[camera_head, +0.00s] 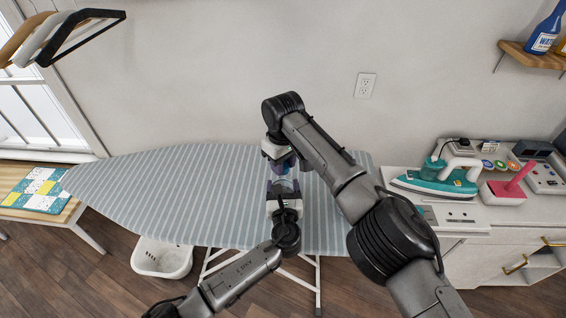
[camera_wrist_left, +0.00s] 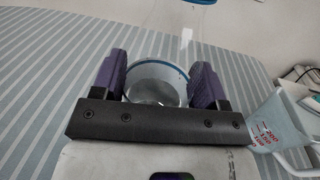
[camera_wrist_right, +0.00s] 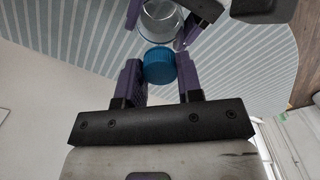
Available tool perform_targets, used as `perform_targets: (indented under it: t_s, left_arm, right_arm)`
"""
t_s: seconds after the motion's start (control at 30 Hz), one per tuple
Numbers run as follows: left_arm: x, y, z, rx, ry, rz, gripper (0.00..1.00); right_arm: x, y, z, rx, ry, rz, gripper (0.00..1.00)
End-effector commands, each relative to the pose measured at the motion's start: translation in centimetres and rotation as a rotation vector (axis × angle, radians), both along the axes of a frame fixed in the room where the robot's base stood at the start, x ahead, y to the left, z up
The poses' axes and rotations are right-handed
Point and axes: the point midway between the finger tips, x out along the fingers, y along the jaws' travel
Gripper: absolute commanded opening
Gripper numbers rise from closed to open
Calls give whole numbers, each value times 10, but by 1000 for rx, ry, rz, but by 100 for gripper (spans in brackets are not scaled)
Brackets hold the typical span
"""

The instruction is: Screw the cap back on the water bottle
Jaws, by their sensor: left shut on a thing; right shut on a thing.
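The clear water bottle (camera_head: 285,184) is over the striped ironing board, between my two grippers. My left gripper (camera_head: 284,195) is shut on it; in the left wrist view its purple fingers sit on both sides of the bottle (camera_wrist_left: 157,92), which shows a blue ring. My right gripper (camera_head: 281,164) comes from the far side. In the right wrist view its purple fingers are shut on the blue ribbed cap (camera_wrist_right: 160,65), right against the end of the bottle (camera_wrist_right: 160,20). I cannot tell whether the threads are engaged. The cap is hidden in the head view.
The ironing board (camera_head: 130,185) is mostly bare to the left. A clear measuring cup (camera_wrist_left: 275,128) with red marks stands close to my left gripper. A teal iron (camera_head: 436,180) and a pink-handled thing (camera_head: 505,190) are on the right cabinet. A white basket (camera_head: 162,258) is on the floor.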

Motion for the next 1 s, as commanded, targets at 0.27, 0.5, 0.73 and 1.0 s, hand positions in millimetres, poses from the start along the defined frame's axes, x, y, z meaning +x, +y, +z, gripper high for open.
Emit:
perform_targets:
  t_s: [0.27,0.5,0.73,1.0]
  left_arm:
    - [0,0,-1,1,1,0,1]
    - [0,0,-1,1,1,0,1]
    - [0,0,0,1,1,0,1]
    - [0,0,0,1,1,0,1]
  right_arm:
    - [0,-1,0,-1,-1,-1,54]
    - [0,0,0,-1,-1,-1,63]
    - [1,0,11,0,-3,0,63]
    - [1,0,59,0,-4,0,63]
